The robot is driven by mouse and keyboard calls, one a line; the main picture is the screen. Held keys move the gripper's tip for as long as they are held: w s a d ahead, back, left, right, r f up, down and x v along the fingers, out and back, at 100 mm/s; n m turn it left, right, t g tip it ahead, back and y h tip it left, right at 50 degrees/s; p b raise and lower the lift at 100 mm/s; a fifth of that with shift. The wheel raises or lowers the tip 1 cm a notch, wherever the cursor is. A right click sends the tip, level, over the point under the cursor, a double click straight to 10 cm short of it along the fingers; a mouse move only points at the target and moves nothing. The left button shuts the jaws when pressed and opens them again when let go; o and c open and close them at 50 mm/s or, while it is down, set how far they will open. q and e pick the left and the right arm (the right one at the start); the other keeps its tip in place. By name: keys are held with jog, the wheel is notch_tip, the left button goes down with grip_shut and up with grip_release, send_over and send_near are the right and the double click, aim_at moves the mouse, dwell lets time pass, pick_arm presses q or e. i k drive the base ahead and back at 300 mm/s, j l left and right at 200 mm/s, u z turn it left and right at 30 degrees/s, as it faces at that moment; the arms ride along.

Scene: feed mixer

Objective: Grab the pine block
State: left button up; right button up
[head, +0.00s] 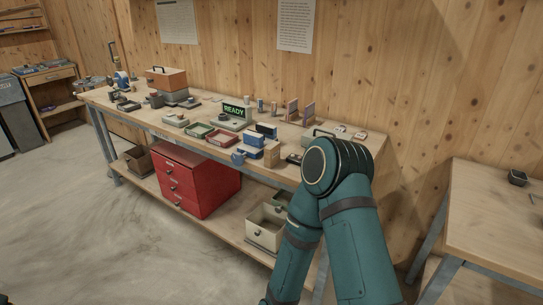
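A small tan wooden block (272,154), which looks like the pine block, stands upright on the long workbench (350,148) near its front edge. It is right of a blue box (252,139) and a blue mug (238,158). A teal arm of mine rises from the bottom right, with its bent joint just right of the block and in front of the bench's right end. Its gripper does not show. My other gripper is also out of view.
A green READY display (234,112), red and green trays (221,138) and several small items crowd the bench. A red drawer cabinet (193,178) and white bins (264,229) sit on the lower shelf. Another table (490,215) stands at right. Floor at left is clear.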

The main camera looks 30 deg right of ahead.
aim_at(273, 150)
jog(key=z, duration=0.6)
jog(key=i+l+z, duration=0.25)
jog(key=z, duration=0.2)
jog(key=i+l+z, duration=0.15)
jog(key=i+z, duration=0.25)
jog(key=k, duration=0.1)
